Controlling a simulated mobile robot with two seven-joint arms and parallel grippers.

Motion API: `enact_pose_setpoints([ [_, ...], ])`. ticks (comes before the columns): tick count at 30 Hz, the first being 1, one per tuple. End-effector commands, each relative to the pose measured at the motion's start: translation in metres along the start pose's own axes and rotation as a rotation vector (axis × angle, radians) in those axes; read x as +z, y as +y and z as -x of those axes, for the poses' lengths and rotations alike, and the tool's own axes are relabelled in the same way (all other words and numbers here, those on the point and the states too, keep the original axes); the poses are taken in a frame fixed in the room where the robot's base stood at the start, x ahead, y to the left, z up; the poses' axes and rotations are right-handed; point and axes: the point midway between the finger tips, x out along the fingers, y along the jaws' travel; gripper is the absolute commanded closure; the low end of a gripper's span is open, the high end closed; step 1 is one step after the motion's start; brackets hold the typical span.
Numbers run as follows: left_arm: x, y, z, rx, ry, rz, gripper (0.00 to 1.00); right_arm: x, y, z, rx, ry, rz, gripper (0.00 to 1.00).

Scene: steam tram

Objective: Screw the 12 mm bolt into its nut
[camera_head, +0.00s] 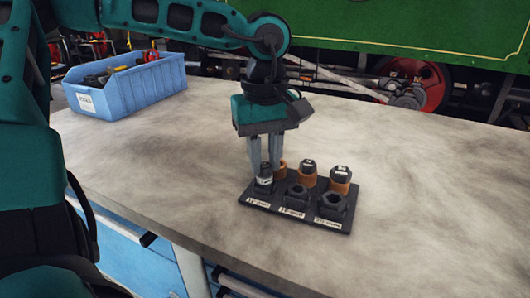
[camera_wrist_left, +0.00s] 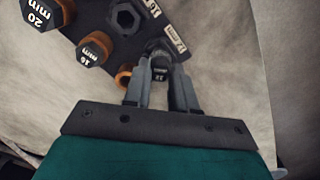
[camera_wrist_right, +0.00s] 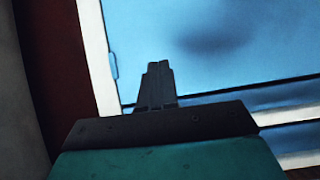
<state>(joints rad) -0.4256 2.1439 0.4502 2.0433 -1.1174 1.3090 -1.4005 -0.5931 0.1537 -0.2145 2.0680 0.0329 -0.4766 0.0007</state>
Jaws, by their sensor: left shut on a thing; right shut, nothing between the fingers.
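The dark 12 mm bolt (camera_head: 264,170) stands upright between the fingertips of my left gripper (camera_head: 265,165), which is shut on it. In the left wrist view its labelled head (camera_wrist_left: 160,74) shows between the fingers. The bolt is right over the dark 12 mm nut (camera_head: 263,187) at the front left of the black board (camera_head: 292,219). The fingers and bolt partly hide this nut, so how deep the bolt sits cannot be told. My right gripper (camera_wrist_right: 158,84) is shut and empty, seen only in the right wrist view.
An empty orange holder (camera_head: 281,166) is behind the bolt. The 16 mm bolt (camera_head: 308,166) and 20 mm bolt (camera_head: 342,173) stand in their holders, behind the 16 mm nut (camera_head: 298,196) and 20 mm nut (camera_head: 331,206). A blue bin (camera_head: 140,88) is at the back left. The table's right side is clear.

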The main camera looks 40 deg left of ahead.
Motion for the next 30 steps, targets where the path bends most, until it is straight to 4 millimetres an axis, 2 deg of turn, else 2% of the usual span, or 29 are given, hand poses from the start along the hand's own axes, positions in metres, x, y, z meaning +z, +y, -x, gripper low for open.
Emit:
enact_pose_setpoints([
  [6, -0.0003, 0.0000, 0.0007, 0.001, 0.001, -0.206, 1.00, -0.0034, -0.0001, 0.0025, 0.000, 0.000, 0.000, 1.00],
  [12, -0.0003, 0.0000, 0.0000, 0.001, 0.002, -0.236, 1.00, -0.0031, -0.0001, 0.0023, 0.000, 0.000, 0.000, 1.00],
  [13, -0.0003, 0.0000, 0.0000, 0.001, 0.002, -0.236, 0.72, -0.0031, -0.0001, 0.0023, 0.000, 0.000, 0.000, 1.00],
  [21, -0.0002, -0.0001, 0.0000, 0.001, 0.001, -0.234, 0.47, -0.0030, -0.0003, 0.0022, 0.000, -0.001, -0.001, 1.00],
  [27, -0.0001, -0.0002, -0.0003, 0.000, 0.001, -0.233, 0.44, -0.0031, -0.0006, 0.0022, 0.000, 0.000, -0.002, 1.00],
  [30, -0.0001, -0.0002, -0.0003, 0.000, 0.001, -0.233, 0.36, -0.0033, -0.0009, 0.0021, -0.001, 0.000, -0.003, 1.00],
])
